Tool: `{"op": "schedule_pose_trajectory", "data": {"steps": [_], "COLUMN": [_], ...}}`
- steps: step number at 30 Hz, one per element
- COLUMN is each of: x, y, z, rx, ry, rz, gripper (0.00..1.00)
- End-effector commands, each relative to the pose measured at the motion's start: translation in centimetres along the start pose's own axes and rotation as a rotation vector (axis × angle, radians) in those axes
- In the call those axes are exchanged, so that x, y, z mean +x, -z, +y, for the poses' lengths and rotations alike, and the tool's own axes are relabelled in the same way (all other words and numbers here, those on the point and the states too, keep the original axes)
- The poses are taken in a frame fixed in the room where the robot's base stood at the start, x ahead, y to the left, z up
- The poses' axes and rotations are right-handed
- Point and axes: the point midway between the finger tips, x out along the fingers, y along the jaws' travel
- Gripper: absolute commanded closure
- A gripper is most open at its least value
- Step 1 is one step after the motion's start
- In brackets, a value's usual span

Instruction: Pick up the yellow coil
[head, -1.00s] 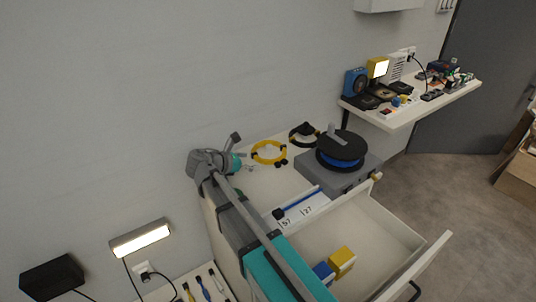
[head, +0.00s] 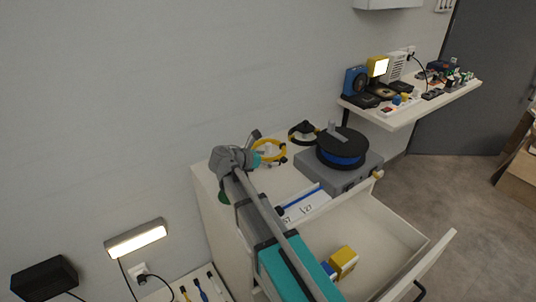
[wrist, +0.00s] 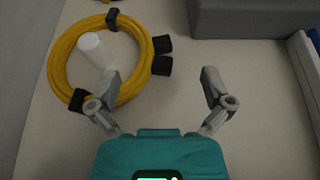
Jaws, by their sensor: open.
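The yellow coil (wrist: 60,58) lies on the pale cabinet top, at the upper left of the wrist view. It has black ties and two black plug ends on its right side. In the head view the coil (head: 284,152) is partly hidden by my gripper (head: 262,158). My gripper (wrist: 166,92) is open, with nothing between its fingers. Its left finger overlaps the lower right of the coil in the wrist view; I cannot tell if they touch. The right finger is clear of the coil, over bare surface.
A white cylinder (wrist: 95,50) shows within the ring. A black coil (head: 302,131) lies behind, near the wall. A blue-and-black spool (head: 342,148) sits on a grey case (head: 350,175) to the right. The drawer (head: 385,230) in front is open, with small boxes inside.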

Motion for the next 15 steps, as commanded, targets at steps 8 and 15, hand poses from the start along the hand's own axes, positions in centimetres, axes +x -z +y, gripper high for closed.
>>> {"op": "schedule_pose_trajectory", "data": {"steps": [8, 15], "x": [0.11, 0.65], "y": [-0.01, 0.22], "z": [0.03, 0.2], "rx": [-0.001, -0.001], "ry": [-0.001, -0.001], "rz": [0.0, 0.0], "gripper": [0.0, 0.0]}}
